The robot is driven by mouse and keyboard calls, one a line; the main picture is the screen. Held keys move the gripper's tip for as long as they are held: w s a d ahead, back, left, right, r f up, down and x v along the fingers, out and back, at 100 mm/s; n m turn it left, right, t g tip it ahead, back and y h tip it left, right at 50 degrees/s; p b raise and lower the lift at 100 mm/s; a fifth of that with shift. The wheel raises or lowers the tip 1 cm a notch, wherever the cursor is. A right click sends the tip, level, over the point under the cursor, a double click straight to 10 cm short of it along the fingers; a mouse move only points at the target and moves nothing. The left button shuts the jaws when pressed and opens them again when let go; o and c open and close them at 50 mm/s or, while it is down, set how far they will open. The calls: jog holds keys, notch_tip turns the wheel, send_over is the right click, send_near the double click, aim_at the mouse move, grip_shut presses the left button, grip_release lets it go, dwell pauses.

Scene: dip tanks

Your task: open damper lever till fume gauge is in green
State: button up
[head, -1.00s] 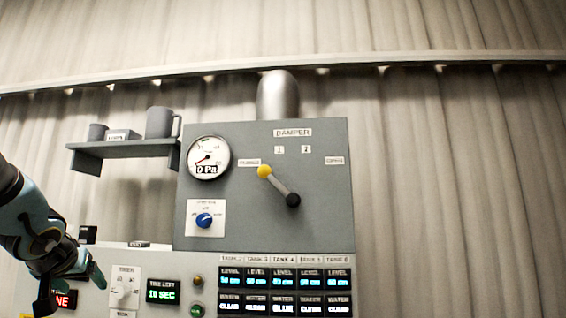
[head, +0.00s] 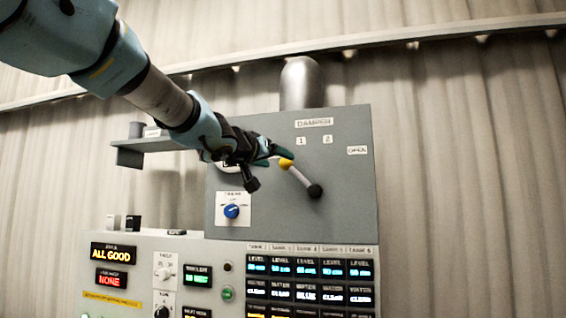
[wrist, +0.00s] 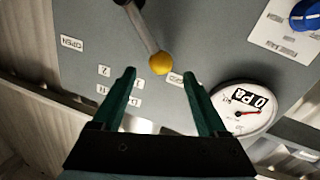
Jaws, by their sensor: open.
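The damper lever (head: 300,177) is a grey bar with a yellow knob at its upper left end and a black pivot at its lower right, on a grey panel. It points to the closed side. My gripper (head: 276,153) is beside the yellow knob in the head view. In the wrist view my gripper (wrist: 160,88) is open, with the yellow knob (wrist: 161,63) just beyond and between the green fingertips. Nothing is held. The fume gauge (wrist: 243,109) reads 0 Pa in the wrist view; my arm mostly hides it in the head view.
A blue knob (head: 231,211) sits on the panel below my gripper. The OPEN label (head: 357,150) is at the panel's upper right. A console with tank displays (head: 310,282) lies below. A shelf (head: 150,146) is at the left. The panel right of the lever is clear.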

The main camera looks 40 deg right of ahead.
aim_at(283, 162)
jog(key=shift+x, duration=2.25)
grip_shut()
